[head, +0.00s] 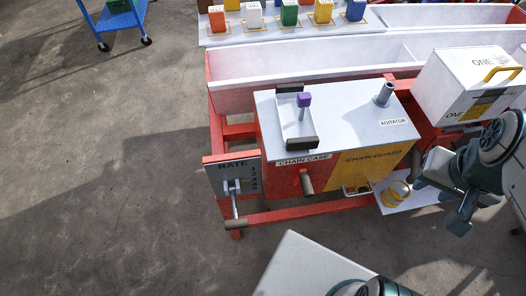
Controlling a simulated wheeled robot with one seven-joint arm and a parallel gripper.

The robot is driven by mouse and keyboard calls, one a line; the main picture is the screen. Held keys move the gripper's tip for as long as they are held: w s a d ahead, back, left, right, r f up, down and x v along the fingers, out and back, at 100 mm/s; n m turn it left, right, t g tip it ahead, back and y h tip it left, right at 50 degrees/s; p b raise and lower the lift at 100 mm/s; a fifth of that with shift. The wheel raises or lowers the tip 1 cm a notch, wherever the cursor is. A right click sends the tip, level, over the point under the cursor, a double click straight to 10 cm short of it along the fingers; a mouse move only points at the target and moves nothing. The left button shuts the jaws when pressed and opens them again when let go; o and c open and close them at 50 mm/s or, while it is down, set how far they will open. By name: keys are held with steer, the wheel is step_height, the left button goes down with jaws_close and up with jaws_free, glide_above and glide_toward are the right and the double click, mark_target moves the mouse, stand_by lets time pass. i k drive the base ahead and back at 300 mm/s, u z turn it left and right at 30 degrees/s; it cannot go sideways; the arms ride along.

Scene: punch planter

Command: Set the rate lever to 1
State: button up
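The rate plate (221,178) is a dark panel marked RATE, at the front left corner of the red machine frame. Small numbers run down its right side, with 1 at the top. The rate lever (235,207) comes out of the plate and slants down to a brown grip (236,224). I cannot tell which number it stands at. My gripper (439,204) is at the right, well apart from the lever, beside the yellow-and-white part. Its fingers look spread, with nothing seen between them.
The grey chain case (340,117), with a purple-knobbed lever and a brown handle on its front, stands right of the plate. A white box (465,82) stands further right. A pale surface (300,268) is in the foreground. Floor left of the plate is clear.

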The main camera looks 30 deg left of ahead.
mark_target(236, 222)
steer(key=z, duration=0.05)
steer(key=k, duration=1)
steer(key=u, duration=1.25)
steer(key=i, duration=0.5)
steer(key=z, duration=1.45)
steer(key=k, duration=0.95)
steer(key=u, duration=0.95)
